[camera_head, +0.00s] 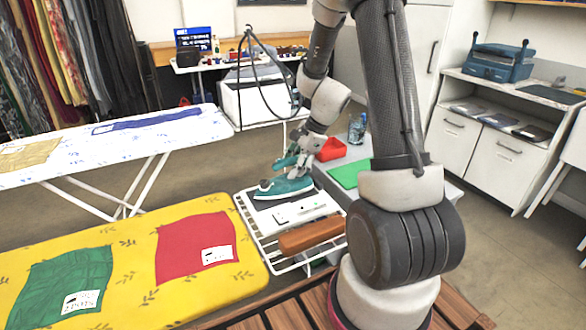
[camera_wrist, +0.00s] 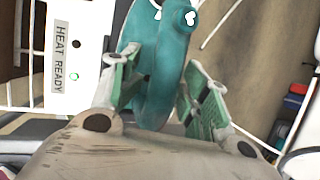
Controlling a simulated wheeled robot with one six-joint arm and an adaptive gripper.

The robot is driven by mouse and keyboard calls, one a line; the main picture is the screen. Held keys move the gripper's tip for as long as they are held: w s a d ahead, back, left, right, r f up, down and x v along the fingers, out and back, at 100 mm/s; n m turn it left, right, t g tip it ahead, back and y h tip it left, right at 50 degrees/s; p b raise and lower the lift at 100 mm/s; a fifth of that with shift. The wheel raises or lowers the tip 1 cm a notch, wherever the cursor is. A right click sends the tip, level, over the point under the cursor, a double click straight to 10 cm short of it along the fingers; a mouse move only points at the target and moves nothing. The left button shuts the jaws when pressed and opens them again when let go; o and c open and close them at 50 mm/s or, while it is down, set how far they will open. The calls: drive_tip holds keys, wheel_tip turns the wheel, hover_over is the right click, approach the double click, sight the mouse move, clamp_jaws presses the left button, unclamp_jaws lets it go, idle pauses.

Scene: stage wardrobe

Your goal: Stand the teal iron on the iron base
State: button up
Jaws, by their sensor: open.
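The teal iron (camera_head: 284,187) lies low and flat at the far end of a white wire rack. My gripper (camera_head: 297,162) is right above it. In the wrist view the iron's teal body (camera_wrist: 160,70) shows between the two green-padded fingers of my gripper (camera_wrist: 163,92). The fingers are spread, one on each side of it; I cannot tell whether either touches. A white base (camera_head: 303,208) lies next to the iron on its near side. It also shows in the wrist view (camera_wrist: 85,40), with a label reading HEAT READY. The iron's underside is hidden.
The wire rack (camera_head: 262,238) also holds a brown block (camera_head: 312,236). A yellow ironing board (camera_head: 135,262) with green and red cloths is at left. A red tray (camera_head: 331,149) and a green mat (camera_head: 350,173) lie to the right. A dark cord rises behind the iron.

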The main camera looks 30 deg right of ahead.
drive_tip(key=s+d+r+n, duration=0.15)
drive_tip(key=s+r, duration=0.25)
drive_tip(key=r, duration=0.4)
drive_tip(key=s+r+n, duration=0.3)
drive_tip(key=r, duration=0.4)
drive_tip(key=s+r+n+h, duration=0.2)
drive_tip(key=s+r+n, duration=0.2)
drive_tip(key=s+n, duration=0.3)
drive_tip(key=s+a+r+n+t+h, duration=0.1)
drive_tip(key=s+r+n+h, duration=0.1)
drive_tip(key=s+n, duration=0.5)
drive_tip(key=s+r, duration=0.1)
drive_tip(key=s, duration=0.3)
drive_tip(key=shift+s+a+r+t, duration=0.2)
drive_tip(key=shift+r+t, duration=0.1)
drive_tip(key=shift+r, duration=0.1)
